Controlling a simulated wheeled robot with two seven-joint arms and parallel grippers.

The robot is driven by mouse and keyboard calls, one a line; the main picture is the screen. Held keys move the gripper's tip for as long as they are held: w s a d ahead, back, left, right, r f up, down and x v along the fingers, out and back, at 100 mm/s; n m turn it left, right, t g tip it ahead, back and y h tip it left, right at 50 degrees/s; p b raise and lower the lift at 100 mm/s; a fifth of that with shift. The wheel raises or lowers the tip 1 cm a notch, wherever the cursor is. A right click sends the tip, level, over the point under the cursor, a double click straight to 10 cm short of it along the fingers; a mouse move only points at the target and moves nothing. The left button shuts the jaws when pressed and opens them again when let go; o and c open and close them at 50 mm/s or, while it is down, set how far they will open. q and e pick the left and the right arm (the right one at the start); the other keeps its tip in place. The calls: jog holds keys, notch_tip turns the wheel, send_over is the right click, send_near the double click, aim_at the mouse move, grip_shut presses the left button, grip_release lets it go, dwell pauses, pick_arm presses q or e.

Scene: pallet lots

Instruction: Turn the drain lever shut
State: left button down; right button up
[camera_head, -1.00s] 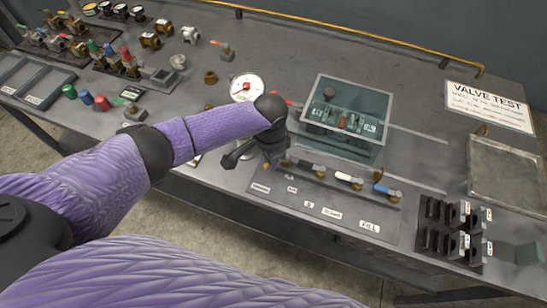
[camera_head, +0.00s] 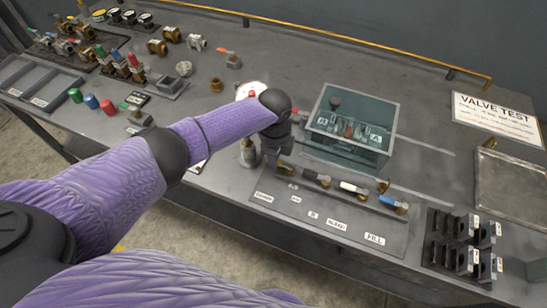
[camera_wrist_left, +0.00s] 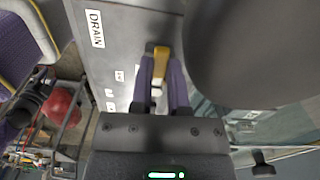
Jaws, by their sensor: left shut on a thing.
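The drain lever (camera_wrist_left: 161,60) is a yellow handle between my left fingers in the left wrist view. The DRAIN label (camera_wrist_left: 95,28) is beside it on the grey panel. My left gripper (camera_wrist_left: 161,84) is shut on the lever's end, with one purple finger on each side. In the head view my left gripper (camera_head: 277,160) is at the left end of the valve row, above the Drain label (camera_head: 264,197); the wrist and gripper hide most of the drain valve there. My right gripper is out of view.
Valves with dark, white (camera_head: 350,187) and blue (camera_head: 392,202) levers stand to the right in the same row. A clear tank (camera_head: 350,128) is just behind them. A gauge (camera_head: 250,90) is partly behind my wrist. A metal tray (camera_head: 510,184) lies far right.

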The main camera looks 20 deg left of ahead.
pick_arm(q)
jog(key=shift+w+m, duration=0.15)
jog(key=shift+m, duration=0.25)
jog(key=c, duration=0.6)
grip_release()
notch_tip(320, 180, up, 10)
jog(key=p, duration=0.3)
